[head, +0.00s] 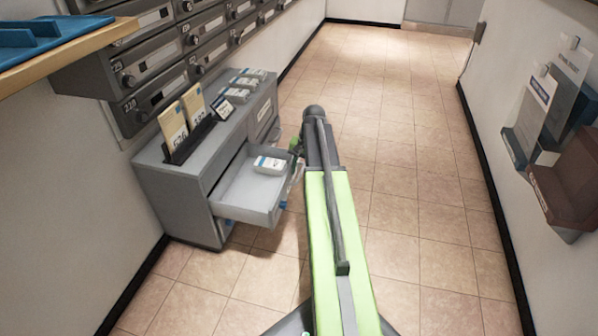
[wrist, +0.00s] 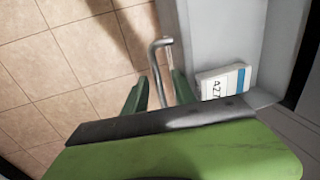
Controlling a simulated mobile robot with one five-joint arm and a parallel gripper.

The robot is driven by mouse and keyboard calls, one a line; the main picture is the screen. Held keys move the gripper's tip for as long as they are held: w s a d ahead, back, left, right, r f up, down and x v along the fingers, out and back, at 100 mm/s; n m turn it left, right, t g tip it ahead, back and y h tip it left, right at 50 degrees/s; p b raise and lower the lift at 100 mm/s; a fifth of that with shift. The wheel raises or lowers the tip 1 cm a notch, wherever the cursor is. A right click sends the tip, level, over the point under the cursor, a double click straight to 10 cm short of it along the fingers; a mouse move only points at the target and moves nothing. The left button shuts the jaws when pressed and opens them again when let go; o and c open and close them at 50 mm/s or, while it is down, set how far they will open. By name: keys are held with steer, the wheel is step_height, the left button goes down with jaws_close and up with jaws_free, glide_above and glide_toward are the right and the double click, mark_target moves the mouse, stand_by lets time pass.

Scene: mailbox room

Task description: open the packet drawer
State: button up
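The packet drawer (head: 236,196) is pulled out of the grey cabinet (head: 172,200) in the head view, and its inside shows. A white packet with a blue stripe (head: 270,165) lies in it; it also shows in the wrist view (wrist: 222,82). My gripper (head: 297,148) is at the drawer's front, partly hidden by my arm. In the wrist view its green fingers (wrist: 160,88) stand apart on either side of the drawer's metal bar handle (wrist: 155,62), with visible gaps. The drawer front (wrist: 220,30) is right of the handle there.
Grey mailboxes (head: 170,70) line the left wall above the cabinet. Wall holders (head: 560,150) hang on the right. The tiled floor (head: 400,120) is clear ahead.

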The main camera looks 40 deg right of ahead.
step_height(320, 180, up, 17)
steer(key=s+d+p, duration=0.2)
steer(key=p, duration=1.4)
steer(key=shift+s+p, duration=0.25)
steer(key=shift+p, duration=0.1)
steer(key=shift+a, duration=0.1)
